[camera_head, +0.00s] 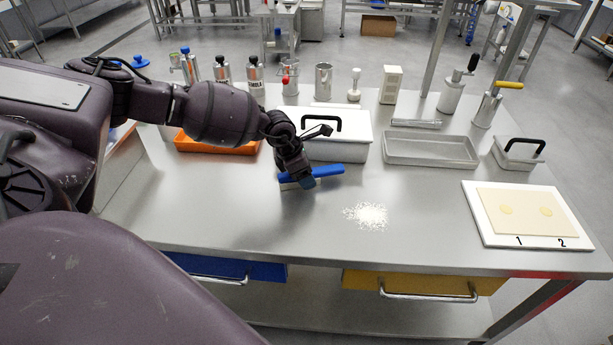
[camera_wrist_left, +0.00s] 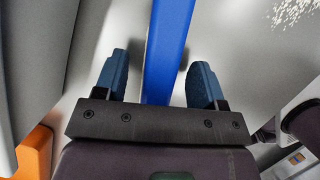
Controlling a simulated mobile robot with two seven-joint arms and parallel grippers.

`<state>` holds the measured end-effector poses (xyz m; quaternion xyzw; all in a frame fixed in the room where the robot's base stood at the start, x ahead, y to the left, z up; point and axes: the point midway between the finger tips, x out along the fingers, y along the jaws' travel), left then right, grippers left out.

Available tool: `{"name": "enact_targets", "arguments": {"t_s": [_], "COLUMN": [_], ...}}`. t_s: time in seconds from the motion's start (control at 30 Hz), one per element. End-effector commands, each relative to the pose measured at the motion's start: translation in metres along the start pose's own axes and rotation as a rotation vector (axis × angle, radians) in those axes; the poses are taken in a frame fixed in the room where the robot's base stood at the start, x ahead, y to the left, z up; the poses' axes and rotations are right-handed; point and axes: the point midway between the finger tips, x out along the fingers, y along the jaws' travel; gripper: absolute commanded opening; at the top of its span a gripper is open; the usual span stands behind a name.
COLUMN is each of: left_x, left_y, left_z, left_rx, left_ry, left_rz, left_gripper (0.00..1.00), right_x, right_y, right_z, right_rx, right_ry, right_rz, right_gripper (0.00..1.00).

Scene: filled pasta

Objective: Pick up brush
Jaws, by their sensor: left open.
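The brush has a blue handle (camera_head: 325,171) and a pale lower edge, and lies on the steel table in front of the white lidded box. My left gripper (camera_head: 306,180) is over the brush. In the left wrist view the blue handle (camera_wrist_left: 168,45) runs between the two open fingers of my left gripper (camera_wrist_left: 158,82), with a visible gap on each side. Whether the fingers are down around the handle or just above it is hard to tell. My right gripper does not show.
White flour (camera_head: 367,215) is scattered right of the brush. A white box (camera_head: 338,148) with a black handle stands close behind. An orange tray (camera_head: 215,147), a steel tray (camera_head: 431,161) and a numbered board (camera_head: 490,237) are around. The table front is mostly clear.

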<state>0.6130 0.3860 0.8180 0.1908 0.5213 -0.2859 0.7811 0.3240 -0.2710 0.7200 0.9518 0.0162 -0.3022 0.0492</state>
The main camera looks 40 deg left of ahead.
Motion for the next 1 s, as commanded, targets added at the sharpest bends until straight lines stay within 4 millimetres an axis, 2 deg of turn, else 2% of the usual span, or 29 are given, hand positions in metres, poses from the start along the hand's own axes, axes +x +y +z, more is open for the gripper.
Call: {"name": "enact_targets", "arguments": {"t_s": [0.67,1.0], "left_x": [0.0044,0.0044], "left_y": [0.0001,-0.0001], "left_z": [-0.0022,-0.002], "left_rx": [0.0,0.0], "left_ry": [0.001,0.0], "left_rz": [0.0,0.0], "left_gripper": [0.64,0.12], "right_x": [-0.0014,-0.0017], "right_y": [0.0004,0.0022], "right_z": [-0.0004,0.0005], "right_rx": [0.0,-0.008], "right_ry": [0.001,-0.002], "right_rz": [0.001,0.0], "right_gripper": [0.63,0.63]}}
